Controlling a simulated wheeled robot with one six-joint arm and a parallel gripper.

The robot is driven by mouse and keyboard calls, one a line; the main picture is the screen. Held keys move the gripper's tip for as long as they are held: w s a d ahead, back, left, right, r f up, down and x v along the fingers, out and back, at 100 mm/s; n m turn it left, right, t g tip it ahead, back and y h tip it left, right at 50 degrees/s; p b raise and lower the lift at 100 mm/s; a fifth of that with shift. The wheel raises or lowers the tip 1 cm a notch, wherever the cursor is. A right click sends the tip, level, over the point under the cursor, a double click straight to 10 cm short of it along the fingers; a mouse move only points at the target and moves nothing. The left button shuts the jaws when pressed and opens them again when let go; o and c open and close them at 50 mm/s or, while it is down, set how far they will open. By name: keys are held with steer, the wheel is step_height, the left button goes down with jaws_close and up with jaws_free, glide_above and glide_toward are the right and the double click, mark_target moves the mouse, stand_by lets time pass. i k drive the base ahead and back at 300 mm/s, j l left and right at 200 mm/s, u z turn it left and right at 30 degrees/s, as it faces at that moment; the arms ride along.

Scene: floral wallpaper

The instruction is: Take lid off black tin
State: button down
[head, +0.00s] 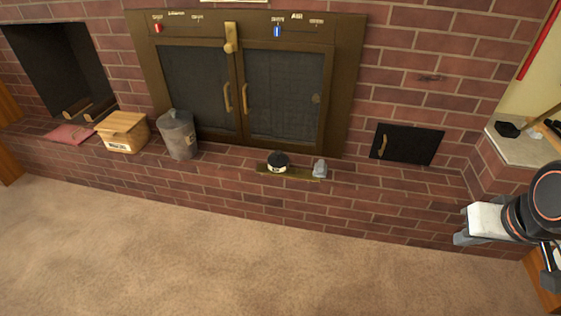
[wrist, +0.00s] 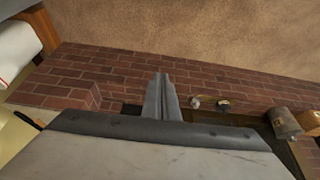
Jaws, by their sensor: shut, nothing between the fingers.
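The small black tin (head: 278,161) stands upright on the brick hearth ledge in front of the fireplace doors, on a narrow brass strip. Its top is black with a pale band below; the lid appears to be on, but its seam is too small to make out. It also shows small in the wrist view (wrist: 223,105). My gripper (head: 462,238) is at the right of the head view, well to the right of the tin and apart from it. Its fingers (wrist: 160,80) are together and empty in the wrist view.
A small grey object (head: 319,168) stands just right of the tin. A grey metal bucket (head: 178,136) and a wooden box (head: 123,132) stand further left on the ledge. A brick corner with a stone top (head: 518,150) rises at right. The carpet (head: 200,250) in front is clear.

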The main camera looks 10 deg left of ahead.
mark_target(278, 159)
steer(key=i+l, duration=0.1)
steer(key=i, duration=0.4)
steer(key=i+l, duration=0.1)
steer(key=i, duration=0.4)
steer(key=u, duration=0.45)
steer(key=i+u, duration=0.1)
steer(key=u, duration=0.3)
steer(key=l+u, duration=0.15)
steer(key=u, duration=0.3)
steer(key=i+u, duration=0.1)
steer(key=u, duration=0.35)
